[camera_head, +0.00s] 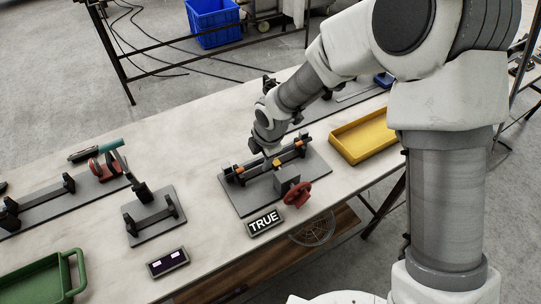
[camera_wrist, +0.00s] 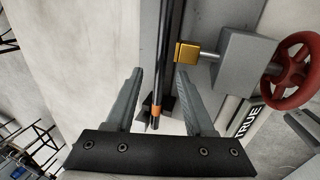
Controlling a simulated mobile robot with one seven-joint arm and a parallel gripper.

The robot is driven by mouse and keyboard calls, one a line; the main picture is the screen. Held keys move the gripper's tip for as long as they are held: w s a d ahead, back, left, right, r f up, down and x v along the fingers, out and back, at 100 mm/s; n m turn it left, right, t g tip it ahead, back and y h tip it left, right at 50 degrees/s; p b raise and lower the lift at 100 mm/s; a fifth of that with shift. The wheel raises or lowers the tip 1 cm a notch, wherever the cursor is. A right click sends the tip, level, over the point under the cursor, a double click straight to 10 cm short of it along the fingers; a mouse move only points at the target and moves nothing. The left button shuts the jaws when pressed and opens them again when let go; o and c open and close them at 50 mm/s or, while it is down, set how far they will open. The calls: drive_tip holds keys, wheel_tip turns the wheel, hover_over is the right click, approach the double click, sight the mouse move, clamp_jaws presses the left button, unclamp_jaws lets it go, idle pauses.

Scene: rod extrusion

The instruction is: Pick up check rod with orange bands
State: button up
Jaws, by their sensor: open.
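The dark check rod with orange bands (camera_head: 289,155) lies across the supports of a grey fixture plate (camera_head: 310,177) on the bench. An orange band shows near each end in the head view. In the wrist view the rod (camera_wrist: 164,70) runs upright in the picture, with one orange band near its lower end. My gripper (camera_wrist: 159,72) is open and empty, its fingers on either side of the rod in the picture. I cannot tell how far the fingertips are above it. In the head view my wrist covers part of the rod.
A clamp with a brass tip (camera_wrist: 188,53) and red handwheel (camera_head: 297,194) stands close beside the rod. A sign reading TRUE (camera_head: 264,222) sits in front. A yellow tray (camera_head: 370,136) is at right; a smaller fixture (camera_head: 155,216) and green tray (camera_head: 40,281) are at left.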

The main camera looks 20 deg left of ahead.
drive_tip(key=shift+w+a+f, duration=0.1)
drive_tip(key=shift+f, duration=0.15)
clamp_jaws()
drive_tip(key=shift+r, duration=0.15)
